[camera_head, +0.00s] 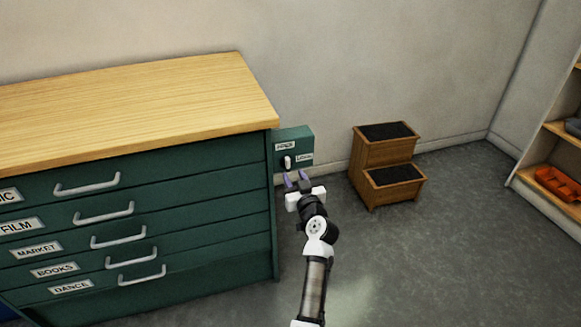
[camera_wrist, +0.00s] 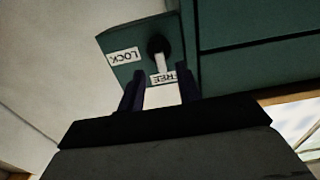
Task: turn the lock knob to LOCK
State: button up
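The lock plate (camera_head: 306,136) is a green box on the right side of the cabinet. Its knob (camera_head: 287,162) is dark with a white pointer and also shows in the wrist view (camera_wrist: 158,45). The wrist view is upside down; there the pointer is toward the FREE label (camera_wrist: 171,77), and the LOCK label (camera_wrist: 123,57) is off to its side. My gripper (camera_head: 296,178) is just below and in front of the plate. In the wrist view my gripper (camera_wrist: 160,92) has its two dark fingers apart, with the knob beyond their tips, apparently not held.
The green drawer cabinet (camera_head: 200,187) with a wooden top (camera_head: 130,105) stands close on the left. A wooden step stool (camera_head: 366,180) stands to the right. The grey floor between is clear.

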aim_at(289, 166)
jog(key=x, duration=0.4)
jog(key=shift+w+a, duration=0.15)
jog(key=shift+w, duration=0.25)
grip_shut()
